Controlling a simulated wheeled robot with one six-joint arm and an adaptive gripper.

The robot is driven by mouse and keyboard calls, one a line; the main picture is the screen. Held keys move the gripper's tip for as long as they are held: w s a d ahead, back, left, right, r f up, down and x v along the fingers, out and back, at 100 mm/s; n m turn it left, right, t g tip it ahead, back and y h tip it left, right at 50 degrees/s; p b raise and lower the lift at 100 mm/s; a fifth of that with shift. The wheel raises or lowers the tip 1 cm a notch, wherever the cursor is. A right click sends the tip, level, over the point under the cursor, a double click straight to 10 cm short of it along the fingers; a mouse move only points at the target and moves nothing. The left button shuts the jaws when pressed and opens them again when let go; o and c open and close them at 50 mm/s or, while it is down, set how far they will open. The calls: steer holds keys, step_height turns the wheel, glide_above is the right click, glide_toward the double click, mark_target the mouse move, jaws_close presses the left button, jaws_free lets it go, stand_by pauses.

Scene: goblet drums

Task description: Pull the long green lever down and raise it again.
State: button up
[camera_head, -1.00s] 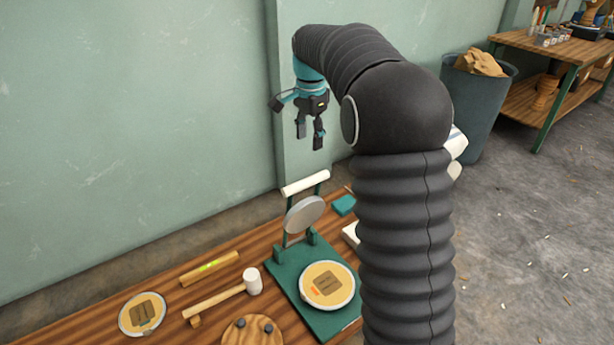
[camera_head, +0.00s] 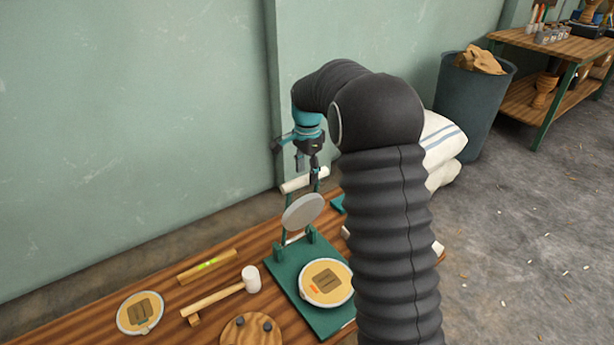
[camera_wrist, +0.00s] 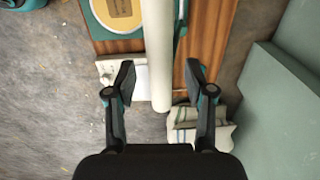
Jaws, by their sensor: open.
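The long green lever (camera_head: 284,222) stands upright at the back of a green press base (camera_head: 289,273), with a white grip bar (camera_head: 293,186) across its top and a grey disc (camera_head: 302,211) below the bar. My gripper (camera_head: 306,167) points down at the bar, its fingers partly overlapping it in the head view. In the wrist view the white bar (camera_wrist: 159,55) runs lengthwise between the two spread, open fingers (camera_wrist: 159,83), with gaps on both sides. A strip of the green lever (camera_wrist: 180,30) shows beside the bar.
A round drumhead (camera_head: 326,283) lies on the press base. Left of it on the wooden table are a mallet (camera_head: 224,295), a spirit level (camera_head: 207,266) and another drumhead (camera_head: 140,313). The wall (camera_head: 150,120) is close behind. Sacks (camera_head: 440,147) and a bin (camera_head: 473,104) stand right.

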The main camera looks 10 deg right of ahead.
steer(key=shift+f, duration=0.85)
jaws_close()
